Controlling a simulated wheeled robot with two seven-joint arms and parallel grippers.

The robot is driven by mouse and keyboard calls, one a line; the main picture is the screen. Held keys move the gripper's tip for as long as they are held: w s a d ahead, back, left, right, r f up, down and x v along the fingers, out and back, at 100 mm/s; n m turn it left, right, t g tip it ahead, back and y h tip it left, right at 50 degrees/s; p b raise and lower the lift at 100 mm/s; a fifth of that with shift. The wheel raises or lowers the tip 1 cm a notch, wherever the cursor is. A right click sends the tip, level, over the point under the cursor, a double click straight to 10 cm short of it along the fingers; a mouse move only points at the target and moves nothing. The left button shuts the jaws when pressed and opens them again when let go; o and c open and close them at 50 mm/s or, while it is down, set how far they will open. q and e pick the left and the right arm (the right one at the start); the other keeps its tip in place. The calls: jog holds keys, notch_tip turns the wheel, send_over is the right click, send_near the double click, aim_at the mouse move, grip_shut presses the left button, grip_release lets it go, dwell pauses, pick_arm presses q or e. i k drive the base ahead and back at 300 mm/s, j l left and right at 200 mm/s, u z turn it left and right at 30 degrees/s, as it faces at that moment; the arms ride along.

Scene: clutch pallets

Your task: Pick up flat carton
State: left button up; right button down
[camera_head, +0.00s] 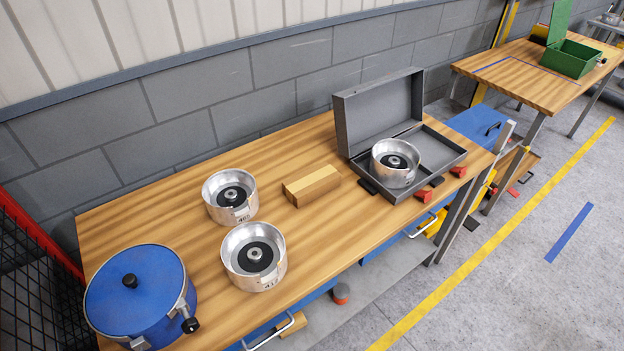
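A light brown block-shaped box (312,186) lies on the wooden workbench (290,150), near its middle. It looks like the flat carton, but I cannot tell its material for sure. It lies between the silver metal pots and the open grey case (362,128). Nothing touches it. Neither of my grippers shows in the head view.
Silver pots, one rear (230,196) and one front (254,256), stand left of the box. A blue lidded pot (138,292) stands at the bench's left end. The grey case holds another silver pot (395,162). A second bench (530,76) bears a green box (572,56).

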aim_at(302, 188)
jog(key=i, duration=0.4)
jog(key=i+l+z, duration=0.2)
jog(key=l, duration=0.25)
jog(key=i+l+z, duration=0.25)
jog(key=i+l, duration=0.05)
jog(key=l, duration=0.1)
